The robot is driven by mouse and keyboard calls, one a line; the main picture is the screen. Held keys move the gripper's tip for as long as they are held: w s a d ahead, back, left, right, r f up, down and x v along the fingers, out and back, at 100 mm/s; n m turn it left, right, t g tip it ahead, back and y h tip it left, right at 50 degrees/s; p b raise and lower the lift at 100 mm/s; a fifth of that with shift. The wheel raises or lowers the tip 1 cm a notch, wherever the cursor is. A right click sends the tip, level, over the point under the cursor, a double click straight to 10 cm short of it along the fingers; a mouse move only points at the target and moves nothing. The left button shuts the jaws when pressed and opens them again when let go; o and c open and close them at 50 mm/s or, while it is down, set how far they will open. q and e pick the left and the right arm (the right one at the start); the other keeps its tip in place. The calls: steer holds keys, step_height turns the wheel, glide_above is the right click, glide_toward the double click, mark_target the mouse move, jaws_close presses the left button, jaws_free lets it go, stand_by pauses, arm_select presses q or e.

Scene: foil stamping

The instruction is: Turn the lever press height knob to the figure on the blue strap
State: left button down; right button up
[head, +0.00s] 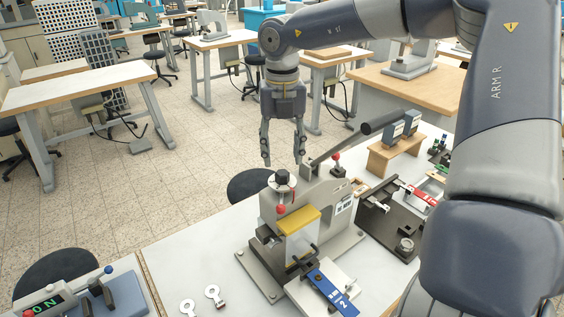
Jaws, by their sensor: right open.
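The grey lever press (325,205) stands on its base plate on the white table in the head view. Its height knob (282,178), a black cap over a pale collar, sits upright on the press head; its scale is too small to read. A blue strap (325,287) lies at the front of the press and carries a white figure that looks like 2. My right gripper (283,162) points down with its two fingers apart and empty, just above the knob and not visibly touching it. My left gripper is not in view.
The press's long black-handled lever (380,122) rises to the right, close to my right arm. A dark fixture (388,222) stands right of the press. Two metal tags (212,295) lie at the front left, beside a device with a green display (42,306). White tabletop between is clear.

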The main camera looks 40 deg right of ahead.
mark_target(282, 171)
steer(key=f, duration=0.3)
steer(key=shift+w+d+f+p, duration=0.1)
steer(key=shift+w+d+p, duration=0.1)
steer(key=shift+p, duration=0.2)
step_height(282, 171, down, 2)
steer(key=shift+f, duration=0.1)
steer(key=c, duration=1.1)
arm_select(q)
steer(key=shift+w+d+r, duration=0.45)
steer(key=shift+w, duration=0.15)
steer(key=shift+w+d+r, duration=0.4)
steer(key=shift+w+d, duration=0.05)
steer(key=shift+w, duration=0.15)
arm_select(e)
steer(key=shift+o, duration=0.2)
